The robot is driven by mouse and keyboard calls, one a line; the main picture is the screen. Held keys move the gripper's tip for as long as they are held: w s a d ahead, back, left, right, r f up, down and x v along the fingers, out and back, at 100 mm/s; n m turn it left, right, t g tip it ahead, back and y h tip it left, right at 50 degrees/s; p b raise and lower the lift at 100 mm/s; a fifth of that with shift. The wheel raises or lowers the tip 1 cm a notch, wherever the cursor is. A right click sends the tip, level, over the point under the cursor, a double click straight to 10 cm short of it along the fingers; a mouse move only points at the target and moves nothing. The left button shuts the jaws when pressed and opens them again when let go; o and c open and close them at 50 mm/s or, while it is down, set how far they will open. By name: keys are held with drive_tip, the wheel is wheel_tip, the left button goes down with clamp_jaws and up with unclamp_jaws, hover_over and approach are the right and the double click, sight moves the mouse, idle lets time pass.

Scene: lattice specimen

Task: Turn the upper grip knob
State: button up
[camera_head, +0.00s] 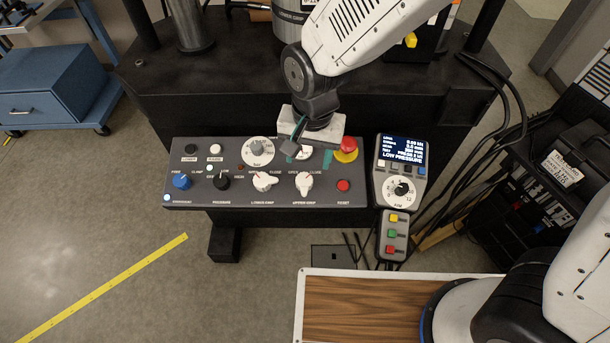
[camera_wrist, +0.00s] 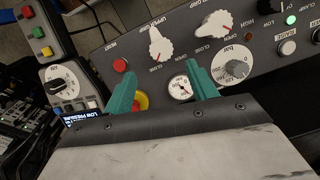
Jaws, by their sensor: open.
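The upper grip knob (camera_head: 304,184) is a white pointer knob on the grey control panel (camera_head: 235,198), between the lower grip knob (camera_head: 265,182) and the red reset button (camera_head: 344,185). In the wrist view the upper grip knob (camera_wrist: 160,45) shows whole, just beyond my fingertips. My gripper (camera_wrist: 157,72) is open and empty, with its two teal fingers spread over the panel. In the head view my gripper (camera_head: 298,152) hangs over the panel's upper edge, behind the knob and apart from it. The lower grip knob (camera_wrist: 216,24) lies to its right in the wrist view.
A red emergency stop (camera_head: 347,146) on a yellow base stands near my gripper. A small gauge (camera_wrist: 180,88) shows between my fingers. A pendant with a screen (camera_head: 401,148) and a box of coloured buttons (camera_head: 393,235) stand right of the panel. Cables hang at the right.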

sight(305, 178)
drive_tip(key=shift+s+a+f, duration=0.1)
drive_tip(key=shift+a+f, duration=0.15)
drive_tip(key=shift+f, duration=0.25)
wheel_tip(305, 178, down, 7)
drive_tip(key=shift+a+f, duration=0.1)
drive_tip(key=shift+a, duration=0.05)
drive_tip(key=c, duration=1)
